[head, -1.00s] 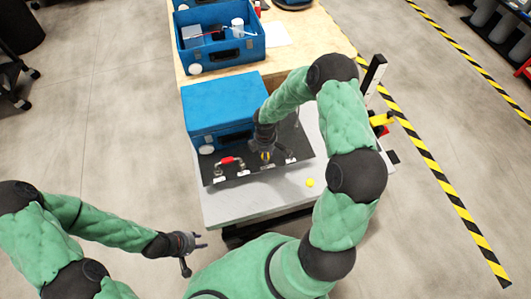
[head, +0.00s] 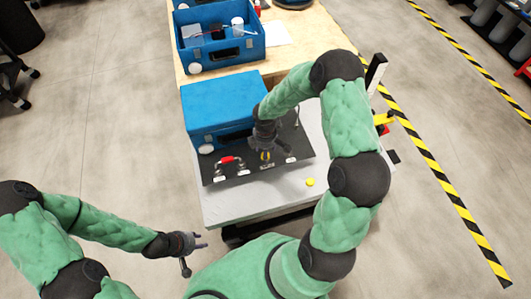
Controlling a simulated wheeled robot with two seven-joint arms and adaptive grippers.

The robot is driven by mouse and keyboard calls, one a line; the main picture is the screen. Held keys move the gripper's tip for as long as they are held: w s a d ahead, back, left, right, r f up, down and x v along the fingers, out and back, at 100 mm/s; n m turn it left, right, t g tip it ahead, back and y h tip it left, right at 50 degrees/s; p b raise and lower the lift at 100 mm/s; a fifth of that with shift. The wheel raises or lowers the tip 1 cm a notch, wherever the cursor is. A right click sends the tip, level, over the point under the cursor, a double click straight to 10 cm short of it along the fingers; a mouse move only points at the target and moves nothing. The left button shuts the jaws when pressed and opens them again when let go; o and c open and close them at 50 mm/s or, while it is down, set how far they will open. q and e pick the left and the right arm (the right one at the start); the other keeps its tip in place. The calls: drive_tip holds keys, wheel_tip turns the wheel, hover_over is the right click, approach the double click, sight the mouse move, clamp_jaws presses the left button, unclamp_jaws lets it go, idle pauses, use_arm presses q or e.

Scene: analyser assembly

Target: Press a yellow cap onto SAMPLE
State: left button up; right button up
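A black panel (head: 205,173) with a row of small white labels lies on the light table, in front of a closed blue case. My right gripper (head: 266,156) points down over the panel's middle. Something small and yellow shows between its fingertips, perhaps a cap. The fingers hide most of it, so I cannot tell whether they grip it or whether it touches the port below. The labels are too small to read, so I cannot tell which one is SAMPLE. Another yellow cap (head: 310,182) lies on the bare table to the right. My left gripper (head: 203,241) is open and empty, left of the table.
A metal tube loop with a red part (head: 228,160) stands on the panel's left. The closed blue case (head: 222,103) sits behind the panel. An open blue case (head: 221,56) with items stands on a wooden table further back. The table's front strip is mostly clear.

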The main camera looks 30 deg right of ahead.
wheel_tip(320, 180, up, 10)
drive_tip(key=shift+f, duration=0.2)
idle(0.5)
